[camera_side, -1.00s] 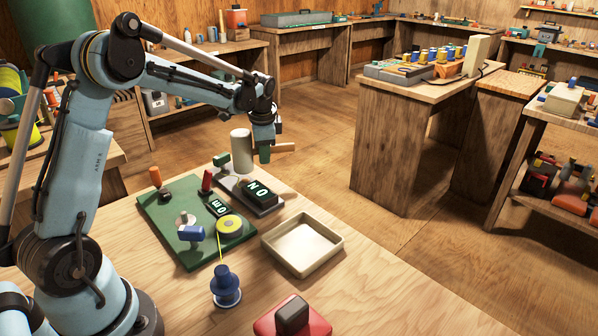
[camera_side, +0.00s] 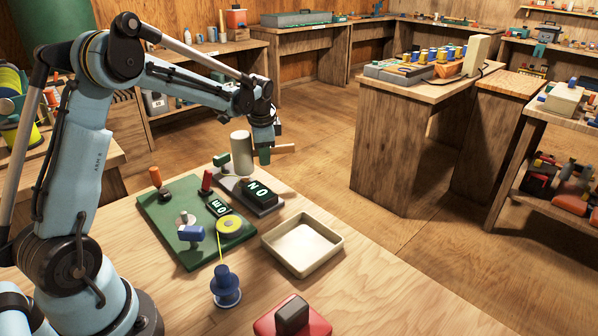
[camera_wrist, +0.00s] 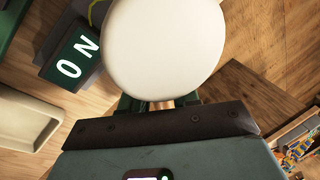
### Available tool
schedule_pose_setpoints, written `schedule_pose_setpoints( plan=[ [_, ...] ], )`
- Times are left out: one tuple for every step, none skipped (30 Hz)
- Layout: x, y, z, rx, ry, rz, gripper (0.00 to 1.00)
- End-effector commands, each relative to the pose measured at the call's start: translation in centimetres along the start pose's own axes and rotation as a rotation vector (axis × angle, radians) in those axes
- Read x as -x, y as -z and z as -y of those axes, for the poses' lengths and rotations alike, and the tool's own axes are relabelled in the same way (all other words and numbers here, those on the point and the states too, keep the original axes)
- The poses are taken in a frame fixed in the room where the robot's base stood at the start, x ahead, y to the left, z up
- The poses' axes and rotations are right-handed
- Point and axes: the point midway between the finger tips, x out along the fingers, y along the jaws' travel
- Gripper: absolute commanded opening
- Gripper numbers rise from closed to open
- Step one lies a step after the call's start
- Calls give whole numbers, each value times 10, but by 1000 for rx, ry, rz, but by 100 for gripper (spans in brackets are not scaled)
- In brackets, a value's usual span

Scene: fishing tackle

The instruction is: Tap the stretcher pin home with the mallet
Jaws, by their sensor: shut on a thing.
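My gripper (camera_side: 264,155) is shut on the tan handle (camera_side: 284,148) of the mallet. The mallet's pale cylindrical head (camera_side: 241,153) stands upright left of the gripper, over the back end of a grey base (camera_side: 264,207). In the wrist view the head's round white face (camera_wrist: 165,45) fills the top middle. A red peg (camera_side: 207,181) stands upright left of the head, and a green piece (camera_side: 221,160) shows beside it. I cannot tell which piece is the stretcher pin, or whether the head touches anything; the head hides what is behind and beneath it.
A dark "ON" block (camera_side: 260,194) sits on the grey base. A green board (camera_side: 157,220) carries a yellow reel (camera_side: 230,224) and an orange-handled piece (camera_side: 155,177). A cream tray (camera_side: 336,243), blue spool (camera_side: 225,283) and red block (camera_side: 265,326) stand in front. Bare tabletop lies right.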

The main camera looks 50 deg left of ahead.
Motion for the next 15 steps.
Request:
schedule_pose_setpoints(
  plan=[
    [-12, 0, -3, 0, 0, 0, 0],
    [-20, 0, -5, 0, 0, 0, 0],
    [-28, 0, -7, 0, 0, 0, 0],
    [-24, 0, -6, 0, 1, 0, 0],
    [-23, -1, -6, 0, 1, 0, 0],
    [-23, -1, -6, 0, 1, 1, 0],
    [-23, -1, -6, 0, 0, 1, 0],
    [-23, -1, -6, 0, 0, 1, 0],
    [-22, -1, -6, 0, 0, 1, 0],
    [-20, -1, -5, 0, 0, 1, 0],
    [-18, 0, -5, 0, 0, 1, 0],
    [-14, 0, -4, 0, 0, 1, 0],
    [-11, 0, -3, 0, 0, 1, 0],
    [-8, 0, -2, 0, 0, 1, 0],
    [-3, 0, -1, 0, 0, 1, 0]
  ],
)
